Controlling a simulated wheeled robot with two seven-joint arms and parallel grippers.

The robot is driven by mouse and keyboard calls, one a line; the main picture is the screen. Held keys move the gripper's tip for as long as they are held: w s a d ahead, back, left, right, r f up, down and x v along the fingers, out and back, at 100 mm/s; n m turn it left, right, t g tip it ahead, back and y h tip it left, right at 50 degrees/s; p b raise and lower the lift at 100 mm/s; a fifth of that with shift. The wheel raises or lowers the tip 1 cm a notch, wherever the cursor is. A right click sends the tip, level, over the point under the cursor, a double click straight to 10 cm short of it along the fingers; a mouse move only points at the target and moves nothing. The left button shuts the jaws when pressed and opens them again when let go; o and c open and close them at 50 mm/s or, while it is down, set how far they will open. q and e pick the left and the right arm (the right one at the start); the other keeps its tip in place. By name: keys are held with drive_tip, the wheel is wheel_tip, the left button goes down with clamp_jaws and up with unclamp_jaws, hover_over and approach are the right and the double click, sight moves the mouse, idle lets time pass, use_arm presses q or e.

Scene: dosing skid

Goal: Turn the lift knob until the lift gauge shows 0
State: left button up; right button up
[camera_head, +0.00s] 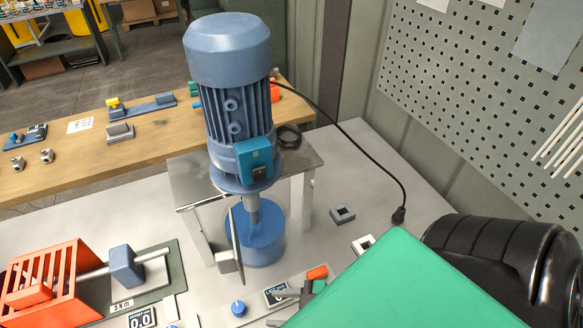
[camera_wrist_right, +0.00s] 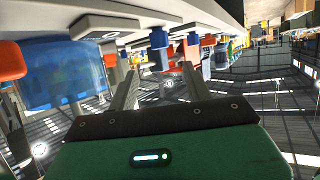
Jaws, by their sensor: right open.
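A small blue knob (camera_head: 239,308) sits on a light plate at the bottom of the head view. Beside it on the right is a small dark gauge (camera_head: 276,293); a finger of my right gripper partly covers it and its reading cannot be made out. My right gripper (camera_head: 280,308) comes in from the lower right, its grey fingers apart and empty, to the right of the knob and not touching it. In the wrist view the open fingers (camera_wrist_right: 162,88) also show with nothing between them. My left gripper is not in view.
A blue motor (camera_head: 228,95) stands over a blue vessel (camera_head: 262,240) behind the knob. An orange-red guard (camera_head: 45,283) and another gauge (camera_head: 141,318), showing 0.0, are at the left. An orange-tipped part (camera_head: 317,272) is close to my right gripper. A black cable (camera_head: 370,155) lies behind.

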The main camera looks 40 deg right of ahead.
drive_tip(key=shift+v, duration=1.2)
